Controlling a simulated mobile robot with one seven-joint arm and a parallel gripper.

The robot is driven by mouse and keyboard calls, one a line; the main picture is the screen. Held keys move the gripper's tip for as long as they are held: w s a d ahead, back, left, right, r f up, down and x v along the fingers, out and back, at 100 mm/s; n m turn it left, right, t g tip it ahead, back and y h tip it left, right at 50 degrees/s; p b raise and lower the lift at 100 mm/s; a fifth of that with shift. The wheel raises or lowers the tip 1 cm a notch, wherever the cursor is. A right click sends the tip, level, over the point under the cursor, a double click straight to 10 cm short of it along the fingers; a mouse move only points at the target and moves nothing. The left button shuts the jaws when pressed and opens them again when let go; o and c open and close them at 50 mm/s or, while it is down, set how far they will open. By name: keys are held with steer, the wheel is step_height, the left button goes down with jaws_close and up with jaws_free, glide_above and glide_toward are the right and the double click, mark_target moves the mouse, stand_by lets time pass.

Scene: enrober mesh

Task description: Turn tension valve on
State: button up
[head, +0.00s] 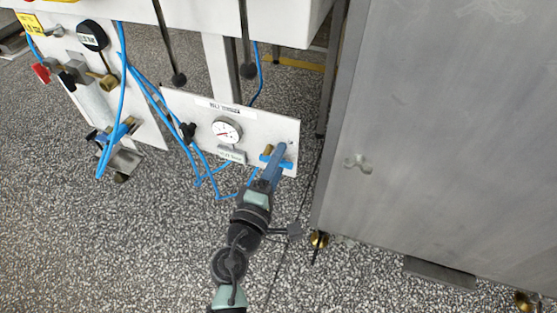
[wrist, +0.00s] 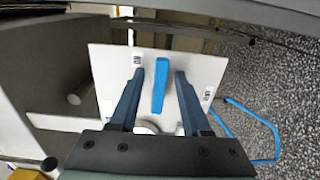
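The tension valve has a blue lever handle (head: 287,164) at the right end of a white panel (head: 252,120). In the wrist view the blue handle (wrist: 160,88) stands upright in the picture, in front of the panel (wrist: 102,72). My gripper (head: 276,156) reaches to the valve and covers part of it in the head view. In the wrist view my gripper (wrist: 159,73) is open, with one finger on each side of the handle and a visible gap on both sides. The valve body is mostly hidden behind the handle.
A round pressure gauge (head: 227,131) and a black knob (head: 187,131) sit left of the valve. Blue hoses (head: 200,160) hang around the panel. A large grey metal cabinet (head: 440,130) stands close on the right. Another panel with valves (head: 95,95) is at left.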

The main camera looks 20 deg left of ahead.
steer(key=s+p, duration=0.1)
steer(key=s, duration=1.2)
steer(key=shift+a, duration=0.25)
